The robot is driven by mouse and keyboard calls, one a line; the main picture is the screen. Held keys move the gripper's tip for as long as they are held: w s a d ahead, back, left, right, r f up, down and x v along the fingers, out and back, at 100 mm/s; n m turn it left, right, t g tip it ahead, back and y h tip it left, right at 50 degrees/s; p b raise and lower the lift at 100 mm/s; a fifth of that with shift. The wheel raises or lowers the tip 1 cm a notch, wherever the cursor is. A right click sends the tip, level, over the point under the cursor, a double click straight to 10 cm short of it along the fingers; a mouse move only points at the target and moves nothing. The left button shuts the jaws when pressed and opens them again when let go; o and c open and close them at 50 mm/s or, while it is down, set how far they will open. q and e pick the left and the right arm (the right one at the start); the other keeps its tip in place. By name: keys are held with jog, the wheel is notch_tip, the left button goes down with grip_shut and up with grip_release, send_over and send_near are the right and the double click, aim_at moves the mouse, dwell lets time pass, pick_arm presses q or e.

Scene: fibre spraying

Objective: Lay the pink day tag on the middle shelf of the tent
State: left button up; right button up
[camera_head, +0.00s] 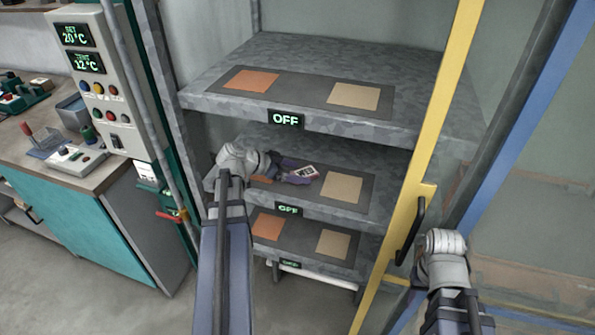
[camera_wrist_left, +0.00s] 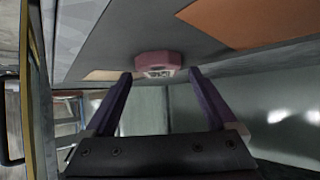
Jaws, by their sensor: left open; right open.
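The pink day tag (camera_wrist_left: 155,62) lies on the dark mat of the middle shelf (camera_head: 372,205), in the gap between the orange and tan patches. In the head view its pale printed face (camera_head: 306,171) shows at my left fingertips. My left gripper (camera_head: 300,174) reaches into the tent above the middle shelf. In the left wrist view its two purple fingers (camera_wrist_left: 160,74) are apart, with the tag in front of and between their tips. Contact between fingers and tag cannot be made out. My right arm is at the lower right; its fingers do not show.
The top shelf (camera_head: 420,125) overhangs closely above my left gripper. A lower shelf (camera_head: 300,247) lies beneath. A yellow post (camera_head: 440,120) with a black handle stands right of the shelves. A control box (camera_head: 98,80) and a cluttered workbench (camera_head: 20,150) stand at left.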

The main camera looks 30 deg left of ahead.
pick_arm(q)
jog(key=p+v, duration=0.5)
jog(key=v, duration=0.5)
jog(key=shift+d+r, duration=0.1)
jog(key=shift+r, duration=0.1)
jog(key=shift+s+a+r+p, duration=0.25)
jog(key=shift+s+a+p, duration=0.1)
jog(key=shift+s, duration=0.2)
dwell(0.6)
